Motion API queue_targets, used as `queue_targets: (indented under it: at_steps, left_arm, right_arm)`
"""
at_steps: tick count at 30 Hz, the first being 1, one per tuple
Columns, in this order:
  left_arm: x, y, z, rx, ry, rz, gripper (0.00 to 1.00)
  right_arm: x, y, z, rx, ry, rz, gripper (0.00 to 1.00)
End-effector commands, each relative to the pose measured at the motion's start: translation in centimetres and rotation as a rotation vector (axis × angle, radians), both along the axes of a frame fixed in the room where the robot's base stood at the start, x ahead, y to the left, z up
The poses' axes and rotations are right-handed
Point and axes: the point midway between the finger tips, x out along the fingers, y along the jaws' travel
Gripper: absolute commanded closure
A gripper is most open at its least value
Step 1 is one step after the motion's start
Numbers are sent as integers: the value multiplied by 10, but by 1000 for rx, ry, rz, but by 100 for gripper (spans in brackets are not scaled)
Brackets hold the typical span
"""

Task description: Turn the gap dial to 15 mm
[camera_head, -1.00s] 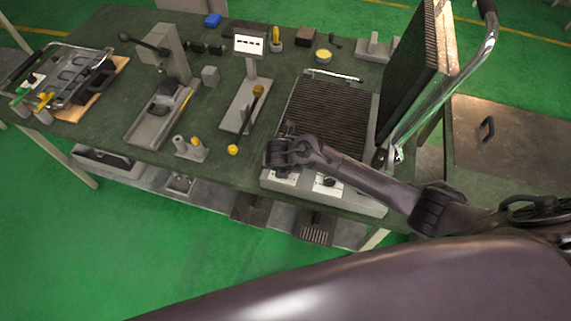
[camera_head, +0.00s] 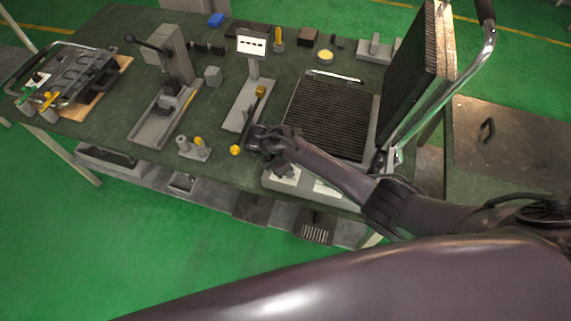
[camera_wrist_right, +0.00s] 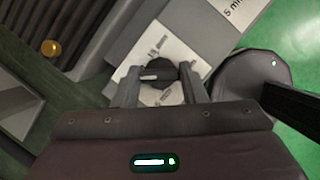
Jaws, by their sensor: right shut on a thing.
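The gap dial (camera_wrist_right: 158,68) is a dark round knob with a pale pointer mark, on a white plate in the right wrist view. My right gripper (camera_wrist_right: 160,84) is shut on it, one finger on each side. Part of a label ending in "5 mm" (camera_wrist_right: 233,12) shows on a grey surface at the top right; its start cannot be read. In the head view my right gripper (camera_head: 264,142) is at the front left corner of the ribbed press (camera_head: 325,115), and the arm hides the dial. White plates (camera_head: 285,178) show on the press's front edge. My left gripper is not in view.
The press's ribbed lid (camera_head: 412,75) stands open with a chrome handle (camera_head: 470,85). Left of my gripper are a yellow ball knob (camera_head: 235,150), a stand with a white sign (camera_head: 252,46) and a lever press (camera_head: 165,55).

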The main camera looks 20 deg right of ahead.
Motion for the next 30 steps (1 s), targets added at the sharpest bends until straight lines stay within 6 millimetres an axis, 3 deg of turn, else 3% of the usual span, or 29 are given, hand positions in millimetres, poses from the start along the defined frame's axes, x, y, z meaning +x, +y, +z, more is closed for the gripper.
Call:
queue_targets:
  at_steps: [30]
  left_arm:
    - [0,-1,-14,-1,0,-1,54]
  right_arm:
    - [5,0,-1,2,2,-964,85]
